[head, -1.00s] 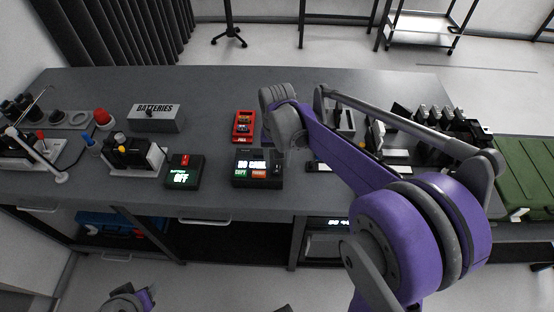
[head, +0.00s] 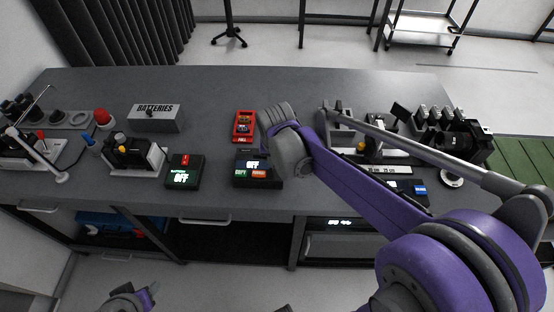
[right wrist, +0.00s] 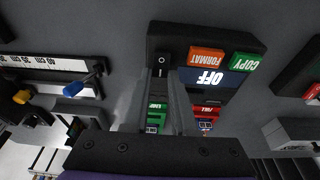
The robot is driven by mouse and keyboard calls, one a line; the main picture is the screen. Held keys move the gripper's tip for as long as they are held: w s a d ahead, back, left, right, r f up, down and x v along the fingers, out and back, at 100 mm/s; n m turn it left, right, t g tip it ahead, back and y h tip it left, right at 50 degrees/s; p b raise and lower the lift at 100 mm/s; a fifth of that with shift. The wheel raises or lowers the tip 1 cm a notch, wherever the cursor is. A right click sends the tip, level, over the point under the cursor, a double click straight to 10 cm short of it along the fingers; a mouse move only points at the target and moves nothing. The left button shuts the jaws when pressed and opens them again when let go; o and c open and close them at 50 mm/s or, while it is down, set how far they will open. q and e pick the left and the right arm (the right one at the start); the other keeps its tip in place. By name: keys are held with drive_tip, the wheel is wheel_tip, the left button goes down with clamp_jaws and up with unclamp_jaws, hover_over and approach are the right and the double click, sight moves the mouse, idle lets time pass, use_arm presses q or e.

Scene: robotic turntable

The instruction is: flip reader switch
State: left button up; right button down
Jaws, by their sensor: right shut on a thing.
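The reader is a black box (head: 245,181) near the table's front edge, with COPY and FORMAT buttons. Its screen reads OFF; the right wrist view shows the same screen (right wrist: 209,78) upside down. The reader switch (right wrist: 161,61) is a small light toggle on the box's dark end, beside the screen. My right gripper (right wrist: 166,78) reaches to this switch and is shut on it, its fingers nearly edge-on. In the head view the right wrist hides the fingers and the box's right end.
A red FULL tray (head: 243,125) stands behind the reader. A second black box reading OFF (head: 184,172) is to the left, and a grey BATTERIES box (head: 156,118) is behind it. A ruler fixture (head: 385,170) stands right. The table's back middle is clear.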

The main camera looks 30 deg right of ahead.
drive_tip(key=shift+s+a+t+h, duration=0.15)
drive_tip(key=shift+t+h, duration=0.25)
drive_tip(key=shift+t, duration=0.2)
drive_tip(key=c, duration=0.7)
unclamp_jaws()
drive_tip(key=p+v, duration=0.1)
drive_tip(key=v, duration=1)
